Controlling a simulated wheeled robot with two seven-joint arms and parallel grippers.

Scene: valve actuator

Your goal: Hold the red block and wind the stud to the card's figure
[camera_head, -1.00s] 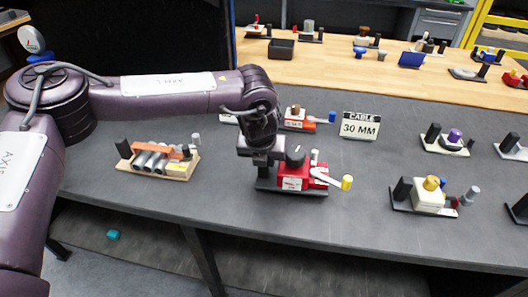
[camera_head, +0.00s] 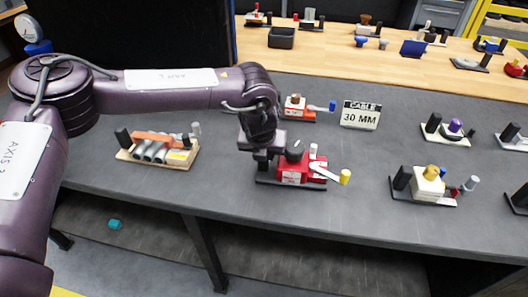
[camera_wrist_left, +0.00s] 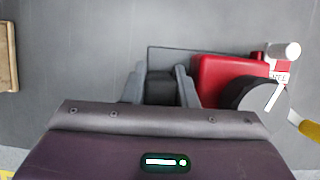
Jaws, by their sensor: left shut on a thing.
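The red block (camera_head: 303,168) stands on a dark base plate near the bench's front edge. It has a black round knob (camera_wrist_left: 262,95) with a white line, a pale upright stud (camera_wrist_left: 285,50), and a white lever with a yellow end (camera_head: 345,177). In the wrist view the red block (camera_wrist_left: 222,76) is right of my left gripper (camera_wrist_left: 160,82). That gripper is shut on a dark upright post (camera_wrist_left: 160,88) on the same base, beside the red body. The white card (camera_head: 360,116) behind reads "CABLE 30 MM". My right gripper is out of view.
A wooden base with grey cylinders (camera_head: 157,150) stands to the left. An orange-red unit with a blue-ended lever (camera_head: 300,107) is behind the block.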

